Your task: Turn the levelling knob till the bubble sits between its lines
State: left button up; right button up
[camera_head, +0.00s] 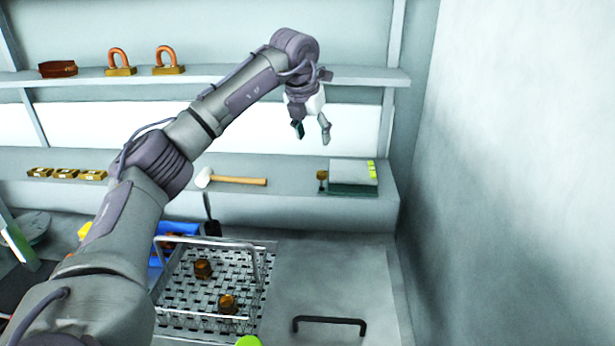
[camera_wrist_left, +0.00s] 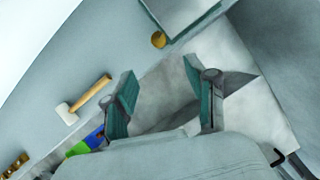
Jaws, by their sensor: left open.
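A brass levelling knob (camera_head: 322,175) stands at the left side of a grey block with a dark green base (camera_head: 353,188) on the lower shelf. Yellow-green marks (camera_head: 372,170) show on the block's right side; a bubble and its lines are too small to tell. My left gripper (camera_head: 312,133) is open and empty, above and apart from the knob. In the left wrist view, the knob (camera_wrist_left: 158,40) is beyond the open fingers (camera_wrist_left: 160,85), beside the block (camera_wrist_left: 185,14) that is cut by the top edge. My right gripper is not in view.
A white-headed mallet (camera_head: 235,181) and several brass blocks (camera_head: 66,174) lie on the lower shelf. Two padlock-like pieces (camera_head: 120,68) stand on the upper shelf. A wire basket (camera_head: 205,290) with brown pieces sits below, left of a black handle (camera_head: 330,320). A wall (camera_head: 520,170) bounds the right.

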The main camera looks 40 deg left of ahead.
pick_arm(q)
jog(key=p, duration=0.2)
send_near(322, 172)
jog(key=f, duration=0.1)
jog(key=p+x, duration=0.1)
jog(key=x, duration=0.6)
jog(key=shift+w+f, duration=0.15)
jog(key=shift+w, duration=0.05)
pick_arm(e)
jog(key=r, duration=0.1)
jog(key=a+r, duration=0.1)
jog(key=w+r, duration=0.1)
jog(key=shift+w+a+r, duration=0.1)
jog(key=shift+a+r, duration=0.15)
pick_arm(q)
grip_shut()
jog(key=shift+d+n, duration=0.1)
jog(key=shift+n, duration=0.7)
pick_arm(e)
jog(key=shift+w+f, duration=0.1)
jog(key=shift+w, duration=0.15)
pick_arm(q)
grip_release()
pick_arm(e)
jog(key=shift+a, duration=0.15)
